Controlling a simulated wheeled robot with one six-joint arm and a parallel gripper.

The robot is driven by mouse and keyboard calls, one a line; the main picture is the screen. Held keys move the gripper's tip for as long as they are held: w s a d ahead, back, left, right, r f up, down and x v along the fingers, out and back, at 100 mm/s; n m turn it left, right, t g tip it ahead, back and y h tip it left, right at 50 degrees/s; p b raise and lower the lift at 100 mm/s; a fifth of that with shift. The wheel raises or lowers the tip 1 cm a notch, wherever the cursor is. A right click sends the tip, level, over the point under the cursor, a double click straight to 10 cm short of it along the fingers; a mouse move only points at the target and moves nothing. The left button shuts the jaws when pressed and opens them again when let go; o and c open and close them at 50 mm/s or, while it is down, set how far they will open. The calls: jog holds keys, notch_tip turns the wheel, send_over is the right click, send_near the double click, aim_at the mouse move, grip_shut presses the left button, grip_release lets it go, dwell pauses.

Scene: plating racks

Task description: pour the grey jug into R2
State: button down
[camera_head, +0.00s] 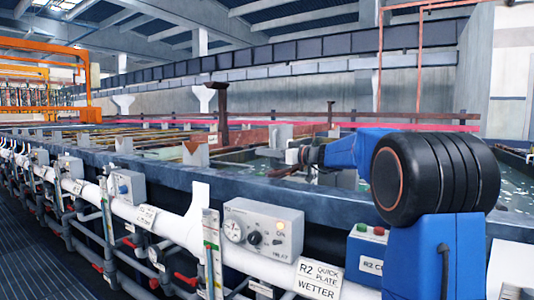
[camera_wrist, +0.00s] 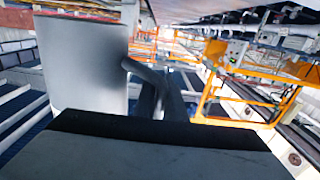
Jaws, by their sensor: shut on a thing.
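The grey jug (camera_wrist: 85,65) fills the left of the wrist view as a plain pale cylinder with a dark handle (camera_wrist: 142,75) on its right side. My gripper (camera_wrist: 165,95) is shut on the handle; its dark fingers show just above the black edge of the wrist. The jug's mouth and contents are hidden. In the head view my gripper (camera_head: 311,154) is small and dark at the end of my blue arm, over the tanks. The R2 sign (camera_head: 319,279) reads "R2 quick plate wetter" and hangs on the front pipe. Greenish liquid (camera_head: 350,179) shows behind the rim.
The tank rim (camera_head: 240,197) runs across the front. A grey control box with a dial (camera_head: 262,228) and a box with green and red buttons (camera_head: 368,247) stand along it. Rusty posts (camera_head: 221,112) and bars rise over the tanks. An orange frame (camera_head: 40,75) stands far left.

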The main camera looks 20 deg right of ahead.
aim_at(280, 135)
jog(key=shift+s+d+r, duration=0.1)
jog(key=r+m, duration=0.1)
jog(key=w+d+r+m, duration=0.1)
jog(key=m, duration=0.1)
jog(key=r+m, duration=0.1)
jog(key=m, duration=0.1)
jog(key=shift+w+d+g, duration=0.15)
jog(key=shift+w+g, duration=0.15)
jog(key=shift+g, duration=0.1)
dwell(0.3)
jog(key=shift+r, duration=0.15)
jog(key=shift+s+r+m+h, duration=0.15)
jog(key=shift+r+m+h, duration=0.15)
jog(key=shift+r+m, duration=0.4)
jog(key=shift+g, duration=0.3)
dwell(0.6)
